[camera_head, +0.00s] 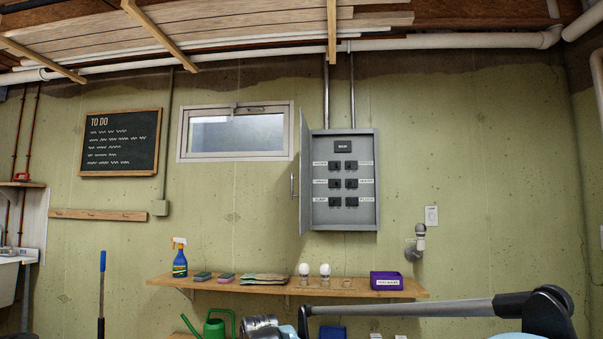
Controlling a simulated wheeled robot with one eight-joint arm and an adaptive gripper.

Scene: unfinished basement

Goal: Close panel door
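The grey electrical panel (370,228) is mounted on the green wall, right of centre. Its panel door (303,175) is hinged on the left side and stands open, swung out from the wall so that I see it nearly edge-on. A handle (293,186) sticks out on the door's left side. The open box shows a main switch and several black breakers with white labels. I cannot make out my gripper in this view.
A wooden shelf (229,286) below the panel holds a spray bottle (180,260), sponges, cloths, two bulbs (325,270) and a purple box (386,281). A long grey bar (430,309) with dark ends crosses the lower right. The wall around the door is clear.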

